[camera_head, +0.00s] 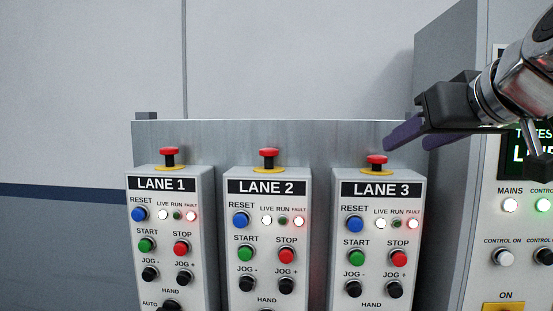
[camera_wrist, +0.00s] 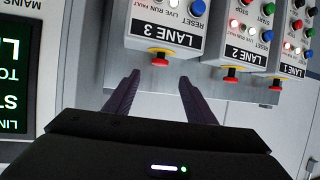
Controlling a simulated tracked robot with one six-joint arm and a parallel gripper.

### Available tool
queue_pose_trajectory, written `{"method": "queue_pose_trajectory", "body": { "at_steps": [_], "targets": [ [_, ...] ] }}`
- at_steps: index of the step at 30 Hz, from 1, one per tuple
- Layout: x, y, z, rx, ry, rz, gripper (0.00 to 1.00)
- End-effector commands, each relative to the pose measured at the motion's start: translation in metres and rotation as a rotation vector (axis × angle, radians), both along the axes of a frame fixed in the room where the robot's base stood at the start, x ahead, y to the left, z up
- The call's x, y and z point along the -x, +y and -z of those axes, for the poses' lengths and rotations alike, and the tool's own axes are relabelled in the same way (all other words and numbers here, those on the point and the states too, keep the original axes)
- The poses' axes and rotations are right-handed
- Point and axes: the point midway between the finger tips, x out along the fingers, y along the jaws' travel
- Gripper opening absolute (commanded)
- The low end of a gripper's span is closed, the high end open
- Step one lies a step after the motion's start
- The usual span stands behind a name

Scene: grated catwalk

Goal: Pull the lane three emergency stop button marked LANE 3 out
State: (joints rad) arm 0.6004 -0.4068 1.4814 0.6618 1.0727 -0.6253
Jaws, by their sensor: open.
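The LANE 3 emergency stop button (camera_head: 376,161) is a red mushroom head on a black stem with a yellow base, on top of the LANE 3 box (camera_head: 347,212). It also shows in the wrist view (camera_wrist: 159,62), just beyond the fingertips and roughly midway between them. My gripper (camera_head: 395,138) comes in from the upper right in the head view, its purple fingers just above and beside the button. In the wrist view my gripper (camera_wrist: 158,75) is open and empty, the fingers spread to either side of the button, with no visible contact.
The LANE 2 button (camera_head: 267,156) and LANE 1 button (camera_head: 169,155) stand to the left on similar boxes. A grey metal panel (camera_head: 222,136) rises behind them.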

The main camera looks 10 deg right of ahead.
Motion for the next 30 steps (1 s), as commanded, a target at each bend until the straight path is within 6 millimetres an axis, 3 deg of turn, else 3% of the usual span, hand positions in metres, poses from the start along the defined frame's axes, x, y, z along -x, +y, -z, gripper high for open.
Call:
{"method": "queue_pose_trajectory", "body": {
  "at_steps": [11, 30],
  "targets": [
    [-0.019, 0.001, 0.009, -0.001, 0.002, -0.003, 0.50],
    [-0.108, 0.003, 0.046, -0.001, 0.003, -0.002, 0.50]
  ]
}}
